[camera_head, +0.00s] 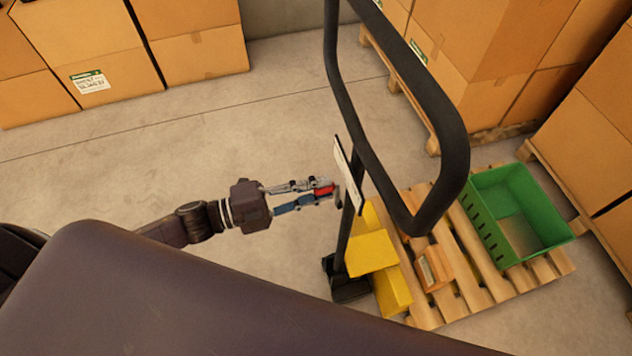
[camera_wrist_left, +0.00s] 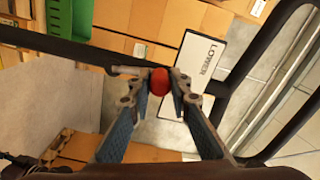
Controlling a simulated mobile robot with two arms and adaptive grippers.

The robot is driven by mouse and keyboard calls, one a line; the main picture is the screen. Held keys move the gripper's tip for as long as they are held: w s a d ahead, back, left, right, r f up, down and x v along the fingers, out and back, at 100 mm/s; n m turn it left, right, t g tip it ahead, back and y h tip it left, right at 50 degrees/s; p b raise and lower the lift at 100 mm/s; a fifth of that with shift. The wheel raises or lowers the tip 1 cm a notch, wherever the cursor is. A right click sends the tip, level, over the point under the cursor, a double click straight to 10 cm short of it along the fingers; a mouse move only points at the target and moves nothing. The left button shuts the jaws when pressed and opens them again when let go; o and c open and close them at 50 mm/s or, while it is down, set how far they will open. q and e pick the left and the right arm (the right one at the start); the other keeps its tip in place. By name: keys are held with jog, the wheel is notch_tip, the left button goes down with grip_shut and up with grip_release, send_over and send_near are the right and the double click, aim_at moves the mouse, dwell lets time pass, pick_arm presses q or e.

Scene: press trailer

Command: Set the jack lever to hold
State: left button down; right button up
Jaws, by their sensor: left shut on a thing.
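The jack's black loop handle (camera_head: 455,130) rises at the centre right of the head view, above its dark shaft and yellow body (camera_head: 372,252). A small red lever knob (camera_head: 325,190) sits at the shaft beside a white label plate (camera_head: 348,175). My left gripper (camera_head: 322,193) reaches in from the left and is shut on the red knob. In the left wrist view the red knob (camera_wrist_left: 159,83) lies between the fingertips, with the label plate (camera_wrist_left: 198,62), marked "LOWER", beside it. The lever's exact position cannot be told. My right gripper is not in view.
A wooden pallet (camera_head: 468,262) with a green crate (camera_head: 483,217) and a small orange-brown box (camera_head: 434,268) stands right of the jack. Stacked cartons (camera_head: 190,45) line the back left, and more cartons (camera_head: 590,140) stand at right. The floor left of the jack is clear.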

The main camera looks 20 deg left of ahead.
pick_arm(q)
jog(key=shift+s+d+m, duration=0.3)
jog(key=shift+s+m, duration=0.15)
jog(key=shift+m, duration=0.45)
jog(key=c, duration=1.8)
grip_release()
jog(key=shift+o, duration=0.2)
jog(key=v, duration=1.2)
